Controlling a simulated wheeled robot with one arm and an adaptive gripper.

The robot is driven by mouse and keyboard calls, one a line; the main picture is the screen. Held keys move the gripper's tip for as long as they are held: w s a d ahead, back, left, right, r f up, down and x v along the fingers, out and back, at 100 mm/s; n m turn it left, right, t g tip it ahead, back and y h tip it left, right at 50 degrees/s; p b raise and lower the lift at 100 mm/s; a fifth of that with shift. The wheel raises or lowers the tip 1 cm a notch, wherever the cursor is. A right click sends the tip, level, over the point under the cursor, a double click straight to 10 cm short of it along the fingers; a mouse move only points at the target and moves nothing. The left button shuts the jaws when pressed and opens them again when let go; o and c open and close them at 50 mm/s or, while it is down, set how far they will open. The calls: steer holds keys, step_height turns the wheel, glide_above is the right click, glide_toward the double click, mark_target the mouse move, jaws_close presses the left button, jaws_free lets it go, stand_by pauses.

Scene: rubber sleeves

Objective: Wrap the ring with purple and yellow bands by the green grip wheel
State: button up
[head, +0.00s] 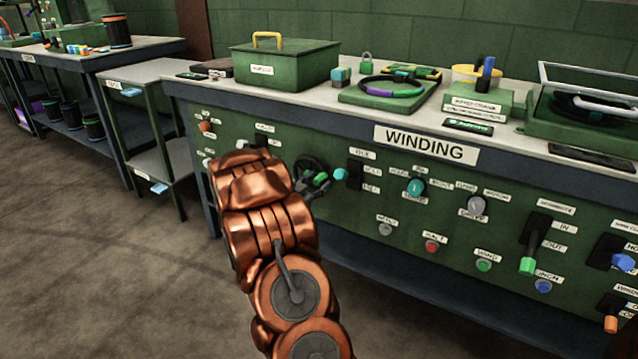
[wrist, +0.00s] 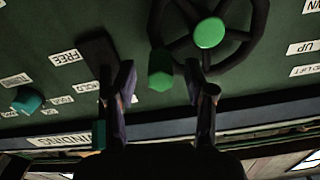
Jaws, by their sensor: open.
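The black grip wheel (head: 309,168) is on the green panel front, partly hidden by my orange arm. In the wrist view the wheel (wrist: 258,22) has a green hub and a green grip (wrist: 160,70). My gripper (wrist: 160,82) is open, its two dark fingers apart on either side of the green grip. Whether they touch it I cannot tell. A dark ring with purple and green parts (head: 410,91) lies on a green plate on the bench top. Another dark ring with a pale lilac band (head: 600,106) sits in the framed unit at right. No yellow band is clear on either.
The panel under the WINDING sign (head: 424,145) has several levers and knobs, including a black FREE/HOLD switch (wrist: 97,58) beside the wheel. A green box (head: 285,68) with a yellow handle stands on the bench (head: 330,112). Open floor lies at left.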

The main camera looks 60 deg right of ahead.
steer(key=shift+d, duration=0.9)
steer(key=shift+c, duration=0.2)
jaws_close()
